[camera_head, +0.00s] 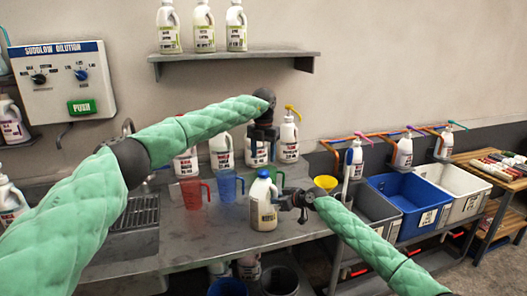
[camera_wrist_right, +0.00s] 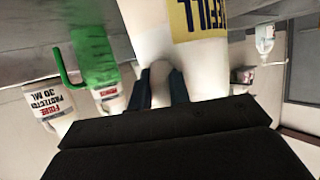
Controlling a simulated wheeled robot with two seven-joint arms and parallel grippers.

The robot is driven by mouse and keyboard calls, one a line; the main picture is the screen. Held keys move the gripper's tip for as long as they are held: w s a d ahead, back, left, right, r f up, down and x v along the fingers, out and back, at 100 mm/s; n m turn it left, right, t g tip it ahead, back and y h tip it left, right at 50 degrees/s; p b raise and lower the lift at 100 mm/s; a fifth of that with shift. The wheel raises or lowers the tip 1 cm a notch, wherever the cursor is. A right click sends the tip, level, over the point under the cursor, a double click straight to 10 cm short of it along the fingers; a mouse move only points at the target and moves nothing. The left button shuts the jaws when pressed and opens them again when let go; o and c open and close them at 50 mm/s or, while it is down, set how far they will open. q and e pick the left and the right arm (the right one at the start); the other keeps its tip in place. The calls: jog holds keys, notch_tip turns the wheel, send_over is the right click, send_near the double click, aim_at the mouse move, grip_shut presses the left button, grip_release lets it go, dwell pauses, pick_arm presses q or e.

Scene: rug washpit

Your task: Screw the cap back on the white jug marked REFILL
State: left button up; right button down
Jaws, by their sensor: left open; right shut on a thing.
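The white jug (camera_head: 264,212) stands upright at the front of the metal counter in the head view. A blue cap (camera_head: 263,173) sits on its top; I cannot tell how tightly. My right gripper (camera_head: 282,198) comes from the right and is shut on the jug, apparently at its handle (camera_wrist_right: 160,82). The right wrist view shows the jug's yellow label (camera_wrist_right: 203,18) reading REFILL, upside down. My left gripper (camera_head: 262,150) is open, pointing down above and behind the jug, apart from the cap. It partly covers a jug at the back.
Red (camera_head: 191,193), blue (camera_head: 228,185) and green (camera_head: 273,178) measuring jugs stand behind the white jug. A sink (camera_head: 135,215) lies left; blue (camera_head: 408,205) and grey bins stand right. A shelf (camera_head: 235,56) hangs above.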

aim_at(263, 172)
pick_arm(q)
notch_tip(263, 172, down, 7)
jog(key=shift+r, duration=0.1)
dwell(0.3)
jog(key=c, duration=1)
jog(key=o, duration=1.1)
jog(key=shift+o, duration=0.2)
jog(key=shift+r, duration=0.1)
notch_tip(263, 172, up, 12)
